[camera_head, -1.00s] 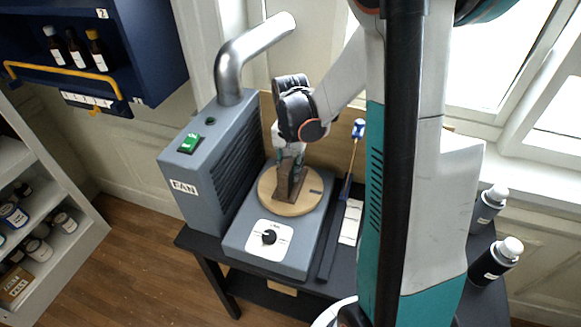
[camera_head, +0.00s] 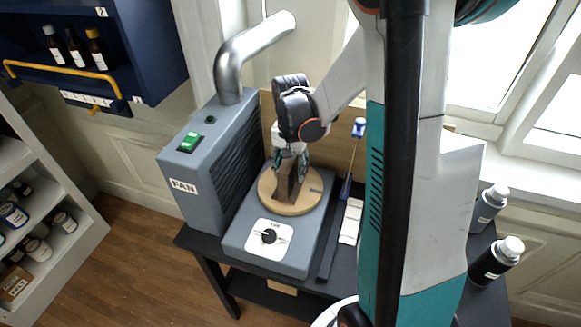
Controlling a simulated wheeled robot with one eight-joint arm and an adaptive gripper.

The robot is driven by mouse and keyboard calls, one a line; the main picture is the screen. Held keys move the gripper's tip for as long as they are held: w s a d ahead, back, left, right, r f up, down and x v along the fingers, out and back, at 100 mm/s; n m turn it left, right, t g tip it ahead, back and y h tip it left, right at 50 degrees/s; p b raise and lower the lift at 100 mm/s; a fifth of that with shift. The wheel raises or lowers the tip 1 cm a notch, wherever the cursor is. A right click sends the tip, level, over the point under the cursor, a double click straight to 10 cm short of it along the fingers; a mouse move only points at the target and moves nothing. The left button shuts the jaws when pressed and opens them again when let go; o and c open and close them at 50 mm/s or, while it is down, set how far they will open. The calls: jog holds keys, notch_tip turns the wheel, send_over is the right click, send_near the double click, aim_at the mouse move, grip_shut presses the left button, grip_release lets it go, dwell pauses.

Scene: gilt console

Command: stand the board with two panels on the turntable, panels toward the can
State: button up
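The brown board (camera_head: 284,183) stands upright on the round wooden turntable (camera_head: 299,207), which sits on a grey base with a dial. Its two panels cannot be told apart at this size. My gripper (camera_head: 290,162) points down at the top of the board, with its fingers around or right beside the upper edge. Whether the fingers touch the board cannot be made out.
The grey fan box (camera_head: 207,165) with a silver duct (camera_head: 240,55) stands close left of the turntable. A blue-handled screwdriver (camera_head: 354,150) stands behind it on the right. My arm covers the table's middle right. A blue shelf (camera_head: 130,50) holds bottles.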

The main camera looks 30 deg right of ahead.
notch_tip(320, 180, up, 12)
dwell(0.7)
jog(key=shift+a, duration=0.1)
dwell(0.3)
